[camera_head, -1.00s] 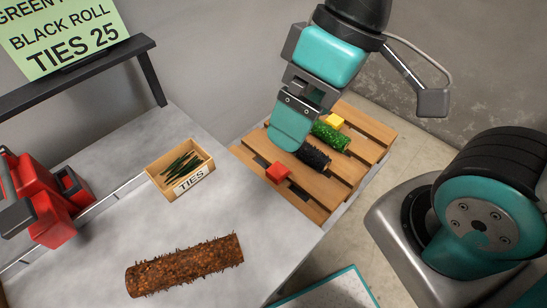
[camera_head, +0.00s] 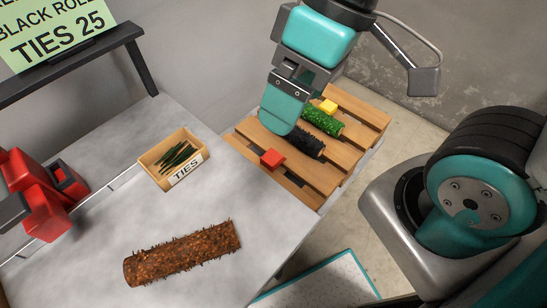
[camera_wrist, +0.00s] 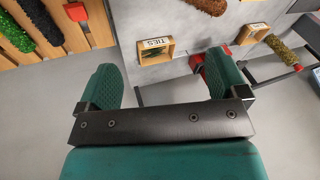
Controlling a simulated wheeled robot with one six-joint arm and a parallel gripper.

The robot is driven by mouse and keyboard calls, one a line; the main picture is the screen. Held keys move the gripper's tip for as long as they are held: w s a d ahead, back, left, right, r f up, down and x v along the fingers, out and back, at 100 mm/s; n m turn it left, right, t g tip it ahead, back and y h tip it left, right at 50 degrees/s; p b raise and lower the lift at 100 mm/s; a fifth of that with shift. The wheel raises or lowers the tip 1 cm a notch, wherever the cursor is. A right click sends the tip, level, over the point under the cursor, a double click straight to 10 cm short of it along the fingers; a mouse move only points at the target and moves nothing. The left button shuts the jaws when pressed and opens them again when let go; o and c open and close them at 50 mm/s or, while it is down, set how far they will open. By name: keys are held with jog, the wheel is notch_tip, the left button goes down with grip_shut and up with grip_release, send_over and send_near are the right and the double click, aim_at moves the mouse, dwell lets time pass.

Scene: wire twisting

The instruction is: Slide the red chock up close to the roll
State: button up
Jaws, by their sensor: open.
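The red chock (camera_head: 272,158), a small block, lies on the wooden pallet (camera_head: 299,182) near its front left part. The black roll (camera_head: 309,146) lies to its right and a little farther back, with a gap between them. The chock also shows at the top left of the wrist view (camera_wrist: 76,12), beside the black roll (camera_wrist: 42,20). My gripper (camera_head: 280,128) hangs above the pallet and partly covers the black roll's left end. In the wrist view its two fingers (camera_wrist: 160,85) are wide apart with nothing between them.
A green roll (camera_head: 323,121) and a yellow chock (camera_head: 329,106) sit farther back on the pallet. The grey table (camera_head: 90,215) adjoins the pallet and bears a brown roll (camera_head: 183,253), a box of ties (camera_head: 191,168) and a red device (camera_head: 45,205).

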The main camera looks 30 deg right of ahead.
jog(key=shift+c, duration=0.4)
jog(key=shift+w+f, duration=0.1)
jog(key=shift+w, duration=0.05)
jog(key=shift+c, duration=0.2)
jog(key=m+g+b, duration=0.1)
jog(key=m+b, duration=0.7)
jog(key=m, duration=0.3)
send_over(273, 156)
jog(key=s+a, duration=0.2)
jog(key=s, duration=0.4)
notch_tip(273, 156, down, 14)
jog(key=r, duration=0.1)
jog(key=w+d+f+m+b, duration=0.2)
jog(key=w+d+f+m, duration=0.2)
jog(key=f, duration=0.3)
jog(key=w+d+f+m+b, duration=0.2)
jog(key=w+d+f+m, duration=0.2)
jog(key=f, duration=0.4)
jog(key=shift+w+f+m+g+b, duration=0.2)
jog(key=shift+w+m+g+b, duration=0.15)
jog(key=shift+m, duration=0.45)
jog(key=shift+d, duration=0.1)
jog(key=b+x, duration=0.2)
jog(key=x, duration=1.5)
jog(key=shift+f, duration=0.2)
